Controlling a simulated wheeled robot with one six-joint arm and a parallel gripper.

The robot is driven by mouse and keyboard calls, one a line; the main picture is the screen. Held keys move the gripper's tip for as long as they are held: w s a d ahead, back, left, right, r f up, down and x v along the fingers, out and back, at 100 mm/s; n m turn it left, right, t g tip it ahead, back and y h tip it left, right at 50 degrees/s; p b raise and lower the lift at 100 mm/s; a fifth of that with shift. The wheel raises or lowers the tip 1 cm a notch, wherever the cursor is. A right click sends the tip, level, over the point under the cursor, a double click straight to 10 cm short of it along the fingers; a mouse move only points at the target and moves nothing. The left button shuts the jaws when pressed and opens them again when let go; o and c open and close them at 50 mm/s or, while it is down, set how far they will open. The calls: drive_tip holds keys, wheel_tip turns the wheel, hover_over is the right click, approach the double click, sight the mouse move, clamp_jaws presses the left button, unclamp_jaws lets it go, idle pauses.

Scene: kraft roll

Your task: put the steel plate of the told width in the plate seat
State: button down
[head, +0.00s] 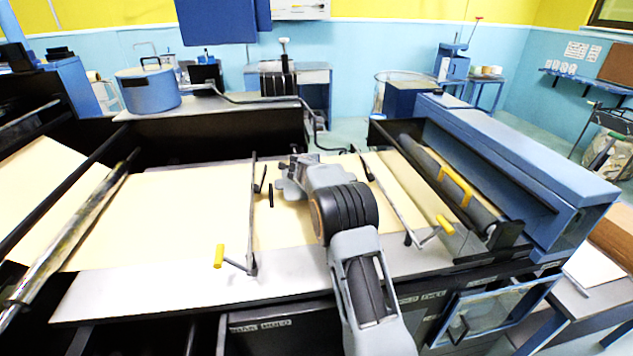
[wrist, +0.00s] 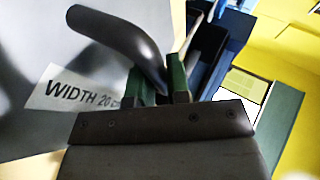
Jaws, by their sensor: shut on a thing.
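In the wrist view my gripper (wrist: 160,85) has green fingers closed on a dark curved handle (wrist: 118,32). The grey steel plate (wrist: 40,70) lies beside it at the left and carries a white label reading "WIDTH 20" and a cut-off letter. The handle seems to belong to this plate, but their join is hidden. In the head view my gripper (head: 294,167) is above the machine's pale paper web, its fingers mostly hidden by my arm. I cannot make out the held plate there. I cannot tell which part is the plate seat.
A blue pot (head: 150,90) stands behind. The paper web (head: 190,205) is clear at left.

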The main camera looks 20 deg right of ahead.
drive_tip(key=shift+f+b, duration=0.4)
drive_tip(key=shift+f, duration=1.5)
drive_tip(key=shift+f, duration=0.15)
drive_tip(key=c, duration=1.1)
unclamp_jaws()
drive_tip(key=shift+f, duration=0.1)
